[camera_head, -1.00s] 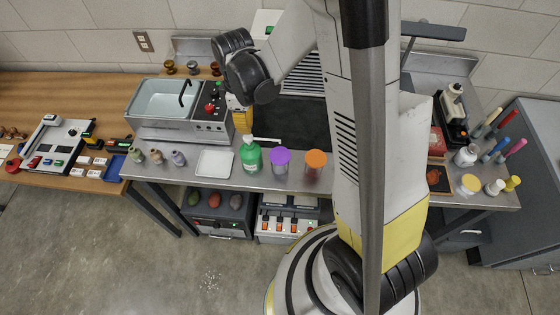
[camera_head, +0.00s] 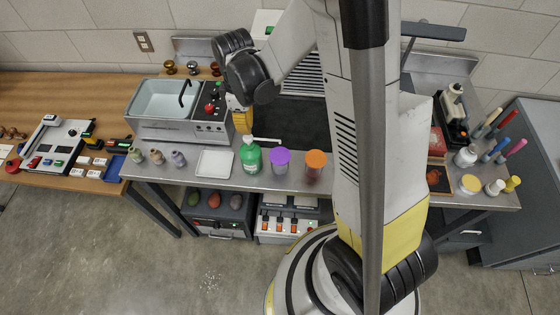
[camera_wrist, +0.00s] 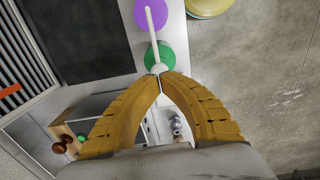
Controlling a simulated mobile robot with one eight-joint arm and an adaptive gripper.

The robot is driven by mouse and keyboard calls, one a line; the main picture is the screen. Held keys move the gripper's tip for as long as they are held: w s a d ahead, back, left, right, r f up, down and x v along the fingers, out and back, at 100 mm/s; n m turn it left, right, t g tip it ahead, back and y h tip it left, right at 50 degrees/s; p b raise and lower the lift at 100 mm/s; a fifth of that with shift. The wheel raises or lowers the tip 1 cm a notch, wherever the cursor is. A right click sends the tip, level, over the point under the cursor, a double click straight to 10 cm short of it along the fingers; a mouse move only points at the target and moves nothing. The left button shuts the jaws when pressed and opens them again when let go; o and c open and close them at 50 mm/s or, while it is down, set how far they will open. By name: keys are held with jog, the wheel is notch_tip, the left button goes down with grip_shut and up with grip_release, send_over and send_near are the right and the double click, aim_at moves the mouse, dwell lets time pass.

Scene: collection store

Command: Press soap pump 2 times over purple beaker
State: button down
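The soap pump is a green bottle (camera_head: 251,160) with a white pump head and a long white spout (camera_head: 266,141). It stands upright on the steel bench. The purple beaker (camera_head: 281,163) stands just right of it, and the spout points over it. My gripper (camera_head: 244,132) is at the pump head, with its yellow fingers pointing down. In the wrist view the fingertips (camera_wrist: 160,74) meet right at the base of the spout (camera_wrist: 152,35). Green bottle (camera_wrist: 164,54) and purple lid-like top of the beaker (camera_wrist: 172,18) show beyond them. Whether the tips touch the pump head is unclear.
An orange-topped beaker (camera_head: 316,160) stands right of the purple one. A sink unit (camera_head: 165,103) with buttons stands behind left. A dark panel (camera_head: 300,122) lies behind the beakers.

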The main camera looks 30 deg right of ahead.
aim_at(248, 136)
jog(key=shift+f, duration=0.15)
jog(key=shift+f+b, duration=2.2)
jog(key=shift+b, duration=0.05)
jog(key=shift+r, duration=0.1)
jog(key=shift+r+p, duration=1.6)
jog(key=shift+r, duration=0.75)
jog(key=shift+f, duration=0.15)
